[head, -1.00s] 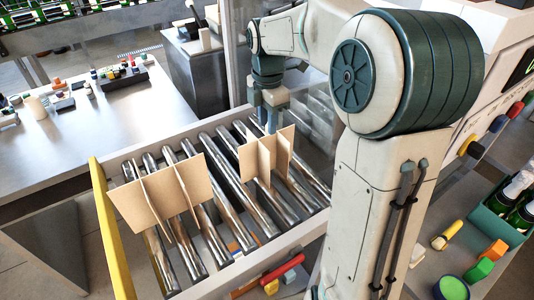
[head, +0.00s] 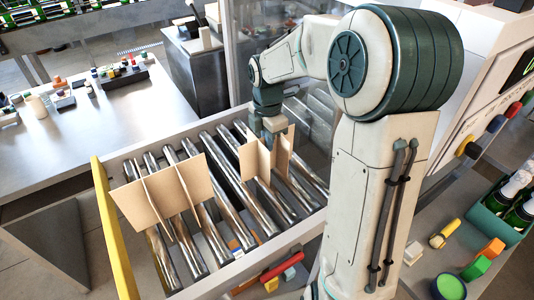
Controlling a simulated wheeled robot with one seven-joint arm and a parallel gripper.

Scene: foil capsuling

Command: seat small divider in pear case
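Two tan cardboard dividers made of crossed panels stand on the metal rollers (head: 236,212). The left divider (head: 163,194) is the larger one. The smaller divider (head: 263,160) stands to the right, below my wrist. My gripper (head: 268,134) points down at the top of the smaller divider. Its fingertips are small and partly hidden by the cardboard, so I cannot tell whether they are shut on it. No pear case can be made out in this view.
A yellow rail (head: 112,230) edges the roller bed on the left. A red-handled tool (head: 281,265) and small blocks lie at its front. A teal crate of bottles (head: 508,209) stands at the right. A grey table (head: 95,125) with small items is at the back left.

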